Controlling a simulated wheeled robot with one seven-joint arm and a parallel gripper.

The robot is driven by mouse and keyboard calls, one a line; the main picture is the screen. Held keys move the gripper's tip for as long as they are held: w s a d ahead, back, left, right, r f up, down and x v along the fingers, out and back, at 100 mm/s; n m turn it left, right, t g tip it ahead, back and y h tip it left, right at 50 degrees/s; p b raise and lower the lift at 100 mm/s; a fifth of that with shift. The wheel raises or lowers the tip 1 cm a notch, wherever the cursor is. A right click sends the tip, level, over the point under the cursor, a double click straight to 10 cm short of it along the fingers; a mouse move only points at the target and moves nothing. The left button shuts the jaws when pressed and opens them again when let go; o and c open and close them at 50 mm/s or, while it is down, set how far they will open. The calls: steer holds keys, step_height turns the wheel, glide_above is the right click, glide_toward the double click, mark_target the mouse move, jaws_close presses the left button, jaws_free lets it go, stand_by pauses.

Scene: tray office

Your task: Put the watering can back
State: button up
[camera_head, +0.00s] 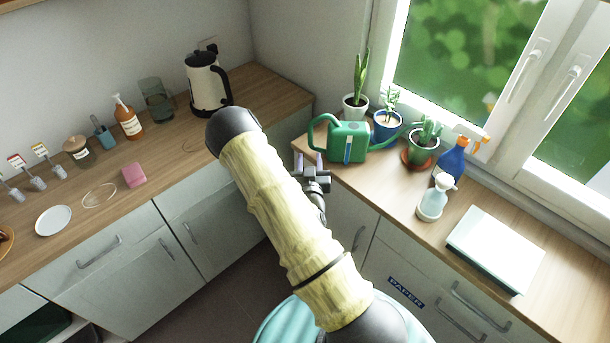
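The green watering can (345,146) stands upright on the right counter near the corner, with a looped handle at its left and a spout pointing right toward the potted plants. A blue stripe shows on its front. My gripper (309,160) is just below and left of the can in the picture, at the counter's front edge. Its two fingers stand apart with nothing visible between them. I cannot tell exactly how far it is from the can. My own arm hides part of the counter fronts and floor.
Potted plants (424,145), a blue spray bottle (452,160), a clear pump bottle (432,203) and a white flat box (495,248) stand on the right counter (375,182). A kettle (206,85) stands near the corner. The left counter holds jars, bottles and a pink sponge (134,175).

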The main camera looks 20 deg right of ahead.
steer(key=b+v, duration=0.1)
steer(key=v, duration=0.3)
stand_by(0.4)
steer(key=shift+w, duration=0.1)
